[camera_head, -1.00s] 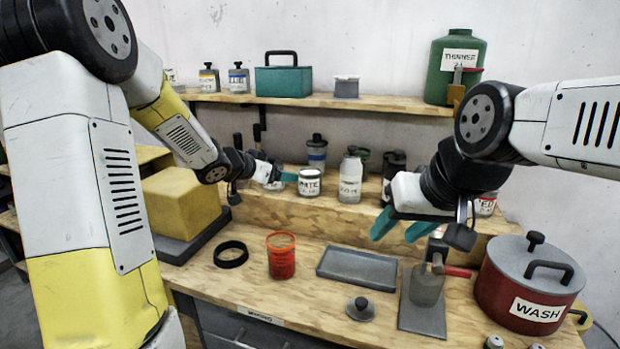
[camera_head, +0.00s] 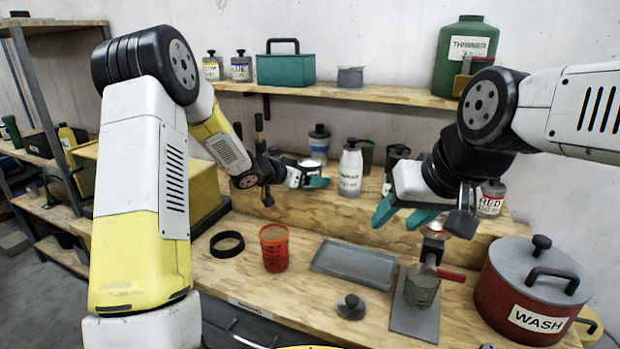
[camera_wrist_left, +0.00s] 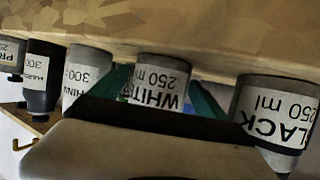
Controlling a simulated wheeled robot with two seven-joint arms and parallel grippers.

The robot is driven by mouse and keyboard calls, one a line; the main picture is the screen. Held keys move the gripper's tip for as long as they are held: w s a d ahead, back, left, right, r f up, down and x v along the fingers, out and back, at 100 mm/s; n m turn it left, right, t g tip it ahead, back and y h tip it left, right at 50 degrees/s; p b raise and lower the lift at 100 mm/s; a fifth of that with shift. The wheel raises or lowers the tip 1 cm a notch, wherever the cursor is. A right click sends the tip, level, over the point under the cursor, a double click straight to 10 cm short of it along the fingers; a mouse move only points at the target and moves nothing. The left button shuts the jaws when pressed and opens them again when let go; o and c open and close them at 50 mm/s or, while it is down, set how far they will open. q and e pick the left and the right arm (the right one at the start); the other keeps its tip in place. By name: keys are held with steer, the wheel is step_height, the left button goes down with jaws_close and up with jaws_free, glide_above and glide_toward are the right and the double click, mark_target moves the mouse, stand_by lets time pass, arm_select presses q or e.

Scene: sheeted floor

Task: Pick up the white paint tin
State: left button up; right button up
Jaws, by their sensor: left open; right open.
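The white paint tin (camera_wrist_left: 160,82), labelled WHITE 250 ml, shows in the left wrist view, which is turned over. The teal fingers of my left gripper (camera_wrist_left: 162,92) are open, one to each side of the tin. I cannot tell whether they touch it. In the head view the left gripper (camera_head: 309,180) is at the raised shelf and hides most of the tin; only its top (camera_head: 310,163) seems to show. My right gripper (camera_head: 403,213) is open and empty above the bench, right of centre.
A black paint tin (camera_wrist_left: 272,112) and a thinner container (camera_wrist_left: 84,75) flank the white tin in the wrist view. A grey bottle (camera_head: 350,170) stands right of the left gripper. A red cup (camera_head: 274,250), grey tray (camera_head: 352,264) and red WASH pot (camera_head: 530,300) are on the bench.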

arm_select(q)
steer(key=c, duration=1.8)
steer(key=shift+c, duration=0.4)
steer(key=shift+r, duration=0.15)
